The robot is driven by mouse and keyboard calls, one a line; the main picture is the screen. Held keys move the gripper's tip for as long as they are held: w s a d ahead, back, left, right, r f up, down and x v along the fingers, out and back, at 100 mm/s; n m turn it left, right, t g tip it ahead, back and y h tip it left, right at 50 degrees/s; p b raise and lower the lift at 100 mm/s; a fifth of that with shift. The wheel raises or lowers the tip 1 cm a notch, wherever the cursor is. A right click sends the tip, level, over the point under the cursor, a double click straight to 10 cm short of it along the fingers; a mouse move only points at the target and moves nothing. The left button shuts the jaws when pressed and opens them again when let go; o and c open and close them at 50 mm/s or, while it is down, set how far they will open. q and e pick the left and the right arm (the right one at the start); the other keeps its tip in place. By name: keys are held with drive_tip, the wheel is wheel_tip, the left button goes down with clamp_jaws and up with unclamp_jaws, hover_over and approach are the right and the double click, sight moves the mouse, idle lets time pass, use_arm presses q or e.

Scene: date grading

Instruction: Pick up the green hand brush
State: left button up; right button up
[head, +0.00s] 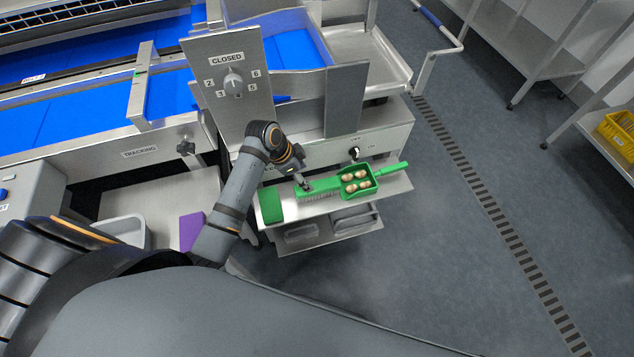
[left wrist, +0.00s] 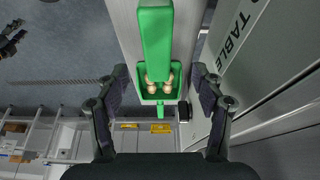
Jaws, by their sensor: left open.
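The green hand brush (head: 322,186) lies on a steel shelf of the machine, with pale bristles along its lower side in the head view. A green scoop (head: 372,189) holding several pale brown dates (head: 355,182) is right beside it. My left gripper (head: 304,185) is over the left part of the brush in the head view. In the left wrist view its fingers (left wrist: 160,88) are spread apart with nothing gripped. A long green piece (left wrist: 155,42), probably the brush, runs between them in the picture, with the scoop (left wrist: 172,97) beyond it.
A green pad (head: 270,206) lies on the steel shelf (head: 310,207) left of the brush. Metal trays (head: 300,233) sit on a lower shelf. A control panel (head: 228,88) rises above. Open floor (head: 440,240) lies to the right, with a yellow crate (head: 620,132) on a far rack.

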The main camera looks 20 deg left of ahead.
sight(316, 186)
use_arm(q)
drive_tip(key=x, duration=0.4)
drive_tip(key=shift+d, duration=0.15)
drive_tip(key=shift+w+f, duration=0.1)
drive_tip(key=shift+f, duration=0.15)
drive_tip(key=shift+d+f, duration=0.3)
drive_tip(key=shift+f, duration=0.15)
drive_tip(key=x, duration=0.4)
drive_tip(key=shift+d+r, duration=0.1)
drive_tip(key=shift+w, duration=0.1)
use_arm(e)
drive_tip(key=shift+s+d+f, duration=0.3)
drive_tip(key=shift+s+d, duration=0.1)
drive_tip(key=shift+s, duration=0.1)
